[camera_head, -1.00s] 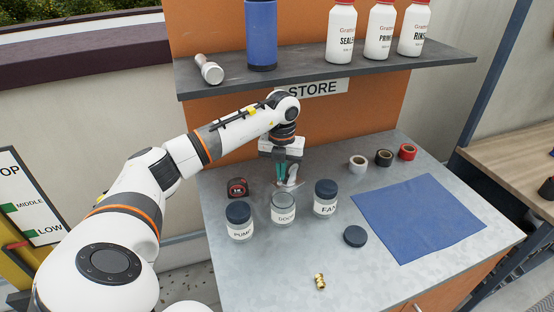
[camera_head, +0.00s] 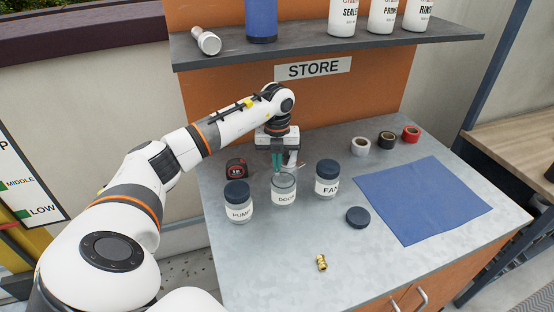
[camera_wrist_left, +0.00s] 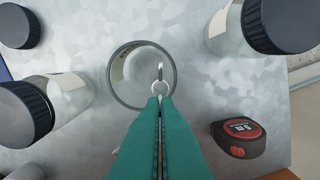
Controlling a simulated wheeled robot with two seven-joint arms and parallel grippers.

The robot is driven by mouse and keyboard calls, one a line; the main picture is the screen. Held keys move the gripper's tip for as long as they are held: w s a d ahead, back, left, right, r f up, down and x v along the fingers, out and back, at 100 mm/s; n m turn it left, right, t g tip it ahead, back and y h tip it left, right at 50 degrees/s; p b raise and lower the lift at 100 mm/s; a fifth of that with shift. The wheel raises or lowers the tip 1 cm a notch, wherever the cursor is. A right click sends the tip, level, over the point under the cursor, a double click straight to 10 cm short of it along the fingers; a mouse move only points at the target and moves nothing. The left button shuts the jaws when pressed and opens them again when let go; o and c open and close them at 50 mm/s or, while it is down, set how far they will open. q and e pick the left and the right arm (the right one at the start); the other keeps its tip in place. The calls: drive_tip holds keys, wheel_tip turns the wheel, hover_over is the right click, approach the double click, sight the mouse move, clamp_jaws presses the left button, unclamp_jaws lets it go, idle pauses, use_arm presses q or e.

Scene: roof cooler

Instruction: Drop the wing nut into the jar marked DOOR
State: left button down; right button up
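The open glass jar marked DOOR (camera_head: 284,197) stands upright between two lidded jars. My left gripper (camera_head: 277,168) points down at the jar's far side, its teal fingertips close to the rim. In the left wrist view its fingers (camera_wrist_left: 160,101) are nearly together on a small silver piece with a ring, seemingly the wing nut (camera_wrist_left: 160,87). The piece overlaps the mouth of the DOOR jar (camera_wrist_left: 118,85) in that view; its height above the rim is hard to tell. My right gripper is not in view.
The PUMP jar (camera_head: 238,213) and FAN jar (camera_head: 327,187) flank the DOOR jar. A tape measure (camera_head: 236,168) sits behind. A loose dark lid (camera_head: 358,217), a brass fitting (camera_head: 321,263), a blue mat (camera_head: 420,200) and tape rolls (camera_head: 386,140) lie rightward. A shelf (camera_head: 330,49) hangs above.

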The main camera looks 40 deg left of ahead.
use_arm(q)
drive_tip(key=c, duration=1.6)
unclamp_jaws()
